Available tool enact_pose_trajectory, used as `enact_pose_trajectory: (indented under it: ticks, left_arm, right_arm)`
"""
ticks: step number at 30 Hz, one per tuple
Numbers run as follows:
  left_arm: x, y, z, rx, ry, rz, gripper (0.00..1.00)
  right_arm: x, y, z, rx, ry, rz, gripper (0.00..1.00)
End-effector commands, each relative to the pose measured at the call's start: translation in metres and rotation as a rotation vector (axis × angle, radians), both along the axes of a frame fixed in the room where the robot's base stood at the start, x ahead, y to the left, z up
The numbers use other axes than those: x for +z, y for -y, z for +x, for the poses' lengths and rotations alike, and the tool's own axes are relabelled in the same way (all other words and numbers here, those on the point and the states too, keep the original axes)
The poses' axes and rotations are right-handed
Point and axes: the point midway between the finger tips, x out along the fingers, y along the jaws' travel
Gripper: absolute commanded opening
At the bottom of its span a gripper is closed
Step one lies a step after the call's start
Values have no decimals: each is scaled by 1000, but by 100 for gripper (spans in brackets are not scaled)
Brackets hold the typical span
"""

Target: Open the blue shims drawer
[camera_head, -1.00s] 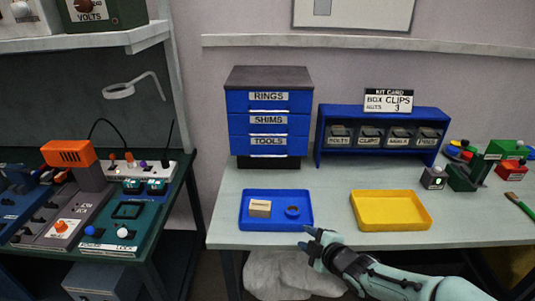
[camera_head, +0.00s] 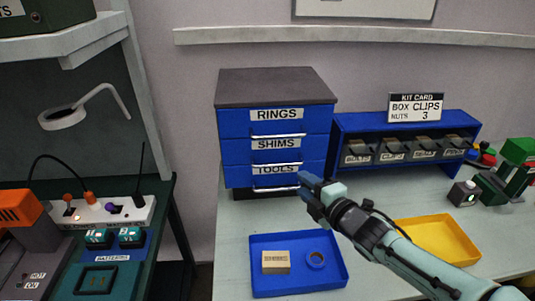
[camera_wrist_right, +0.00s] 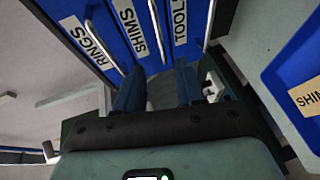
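The blue drawer unit (camera_head: 225,155) stands on the bench with its RINGS, SHIMS and TOOLS drawers stacked and shut. The SHIMS drawer (camera_head: 240,152) is the middle one, with a pale bar handle (camera_head: 276,164). In the right wrist view the SHIMS label (camera_wrist_right: 130,27) and its handle (camera_wrist_right: 157,30) lie ahead of the fingers. My right gripper (camera_head: 312,188) is in front of the unit's lower right side, near the TOOLS drawer's level. Its two blue fingers are apart and empty in the right wrist view (camera_wrist_right: 160,88). I see no contact with a handle. My left gripper is not in view.
A yellow tray (camera_head: 468,250) lies partly behind my right arm. A blue bin rack (camera_head: 338,130) stands close on the unit's right.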

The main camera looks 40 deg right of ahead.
Motion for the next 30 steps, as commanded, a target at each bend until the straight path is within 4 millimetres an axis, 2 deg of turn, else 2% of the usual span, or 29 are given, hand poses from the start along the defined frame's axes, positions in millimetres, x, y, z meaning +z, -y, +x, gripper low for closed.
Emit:
enact_pose_trajectory:
  ticks: [5, 15, 21, 30]
  left_arm:
    - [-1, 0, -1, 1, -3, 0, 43]
    - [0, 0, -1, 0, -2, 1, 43]
    - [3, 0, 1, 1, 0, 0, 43]
    - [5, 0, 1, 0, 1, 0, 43]
  right_arm:
    - [-5, 2, 16, -1, -4, -1, 38]
    - [-18, 8, 86, 1, -4, 2, 38]
    - [-22, 12, 116, 0, -2, 2, 38]
    - [-25, 13, 131, -1, 0, 0, 38]
